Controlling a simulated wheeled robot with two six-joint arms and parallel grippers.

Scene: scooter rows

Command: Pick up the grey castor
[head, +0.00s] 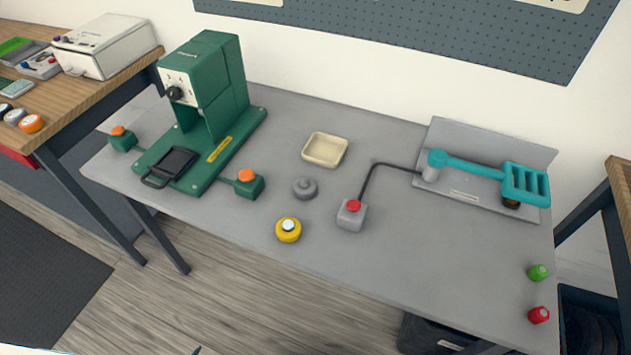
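The grey castor (305,187) is a small round grey piece with a raised middle. It lies on the grey table (430,275), below a cream tray (325,150) and up and right of a yellow round piece with a white top (288,230). Nothing covers it. Neither of my grippers shows in the head view.
A green press (210,90) with orange buttons stands left of the castor. A grey box with a red button (351,214) is cabled to a teal-armed fixture (470,165) at right. Green (537,272) and red (539,315) pieces sit at the right edge. The front middle is clear.

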